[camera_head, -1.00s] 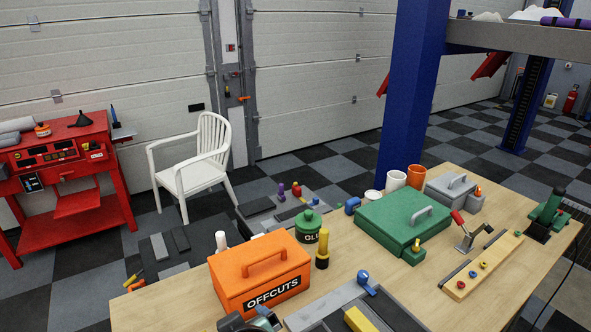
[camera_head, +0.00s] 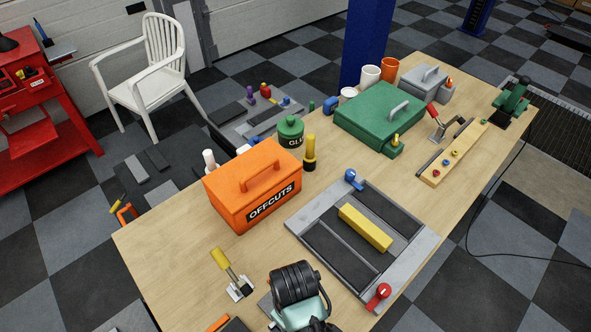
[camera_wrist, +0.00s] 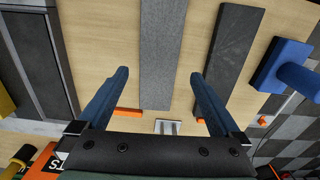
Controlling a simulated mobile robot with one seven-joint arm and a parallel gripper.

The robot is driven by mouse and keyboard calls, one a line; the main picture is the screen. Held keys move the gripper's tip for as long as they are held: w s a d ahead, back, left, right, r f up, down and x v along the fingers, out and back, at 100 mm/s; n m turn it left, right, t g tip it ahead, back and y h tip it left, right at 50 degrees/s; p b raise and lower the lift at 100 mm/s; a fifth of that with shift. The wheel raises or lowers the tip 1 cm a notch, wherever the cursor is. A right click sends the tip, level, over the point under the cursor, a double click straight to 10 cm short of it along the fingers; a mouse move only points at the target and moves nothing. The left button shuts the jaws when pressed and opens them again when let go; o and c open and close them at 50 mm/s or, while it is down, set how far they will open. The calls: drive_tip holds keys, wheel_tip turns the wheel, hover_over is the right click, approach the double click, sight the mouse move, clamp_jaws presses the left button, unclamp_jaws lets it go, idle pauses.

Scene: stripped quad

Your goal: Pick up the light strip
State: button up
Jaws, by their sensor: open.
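A dark strip (camera_wrist: 232,55) lies to the right, beyond the right finger. In the head view my wrist is at the bottom middle and my fingertips are hidden. I cannot clearly make out the light strip there.
A grey frame (camera_head: 422,236) with a yellow block (camera_head: 365,227) lies right of my wrist. An orange OFFCUTS box (camera_head: 240,205) and a yellow-handled clamp (camera_head: 234,284) are to the left. A blue-handled piece (camera_wrist: 285,65) is at the right in the wrist view.

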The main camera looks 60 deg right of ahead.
drive_tip(key=shift+s+f+p, duration=0.1)
drive_tip(key=shift+f+p, duration=0.45)
drive_tip(key=shift+f, duration=1.9)
drive_tip(key=shift+r, duration=0.1)
drive_tip(key=c, duration=1.4)
drive_tip(key=shift+c, duration=0.2)
